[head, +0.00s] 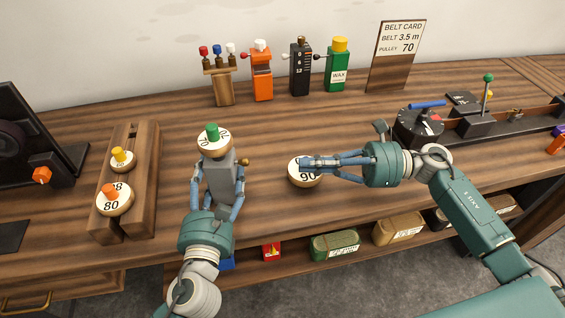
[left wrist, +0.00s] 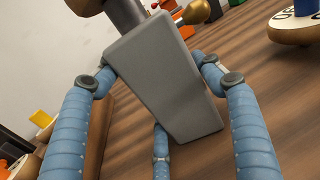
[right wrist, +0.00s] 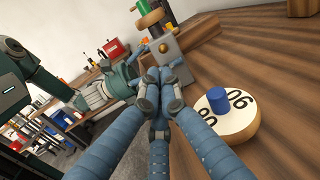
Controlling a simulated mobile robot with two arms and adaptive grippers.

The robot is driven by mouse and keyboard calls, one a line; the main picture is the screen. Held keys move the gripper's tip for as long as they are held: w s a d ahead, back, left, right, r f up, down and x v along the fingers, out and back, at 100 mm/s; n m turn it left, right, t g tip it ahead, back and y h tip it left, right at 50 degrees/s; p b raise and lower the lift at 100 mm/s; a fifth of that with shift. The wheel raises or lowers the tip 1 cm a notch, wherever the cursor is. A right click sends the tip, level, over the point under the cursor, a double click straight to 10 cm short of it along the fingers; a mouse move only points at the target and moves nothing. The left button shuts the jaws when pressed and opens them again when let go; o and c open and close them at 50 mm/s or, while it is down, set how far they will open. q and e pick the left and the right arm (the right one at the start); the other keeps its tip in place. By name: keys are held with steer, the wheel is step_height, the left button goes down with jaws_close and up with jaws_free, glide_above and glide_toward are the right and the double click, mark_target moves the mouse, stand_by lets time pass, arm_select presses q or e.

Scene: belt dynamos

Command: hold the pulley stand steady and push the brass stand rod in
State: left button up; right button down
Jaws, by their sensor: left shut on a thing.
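The grey pulley stand (head: 219,180) stands upright on the bench with a pulley marked 70 (head: 213,141) with a green knob on top. My left gripper (head: 217,178) is shut around the stand's grey body, which fills the left wrist view (left wrist: 162,75). The brass stand rod (head: 243,162) sticks out of the stand's right side; its rounded end shows in the left wrist view (left wrist: 197,12). My right gripper (head: 306,163) has its fingers together and empty. It is right of the rod, apart from it, pointing toward the stand.
A pulley marked 90 (head: 305,178) lies under my right fingers; its blue knob shows in the right wrist view (right wrist: 218,99). A wooden rack (head: 147,195) with pulleys is at left. Bottles and tools line the back, beside the belt card (head: 397,55). A belt machine (head: 420,122) is at right.

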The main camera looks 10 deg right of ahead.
arm_select(q)
steer(key=shift+f, duration=0.15)
arm_select(e)
steer(key=shift+v, duration=1.6)
arm_select(q)
steer(key=o, duration=2)
steer(key=shift+s, duration=0.1)
